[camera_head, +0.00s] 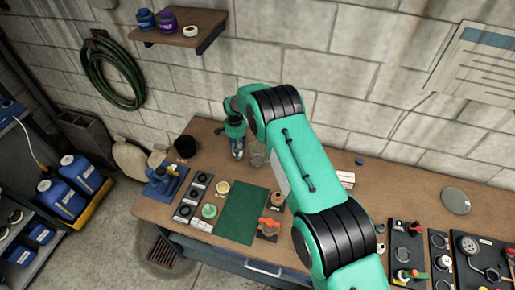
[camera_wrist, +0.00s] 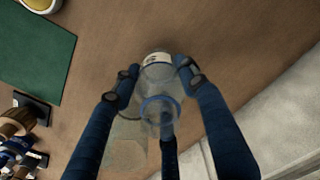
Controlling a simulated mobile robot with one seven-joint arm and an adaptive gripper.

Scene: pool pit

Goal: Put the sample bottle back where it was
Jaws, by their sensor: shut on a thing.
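The sample bottle (camera_wrist: 162,82) is clear, with a blue ring and a whitish label, in the wrist view. My gripper (camera_wrist: 160,82) is shut on it, with dark blue fingers on its left and right sides and another below in the picture. In the head view my gripper (camera_head: 237,148) points down over the back of the wooden bench, left of my arm. The bottle is mostly hidden by the fingers there. I cannot tell whether its base touches the bench.
A clear glass-like thing (camera_head: 257,158) stands just right of my gripper. A black cup (camera_head: 185,146) is to the left. The block wall is close behind.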

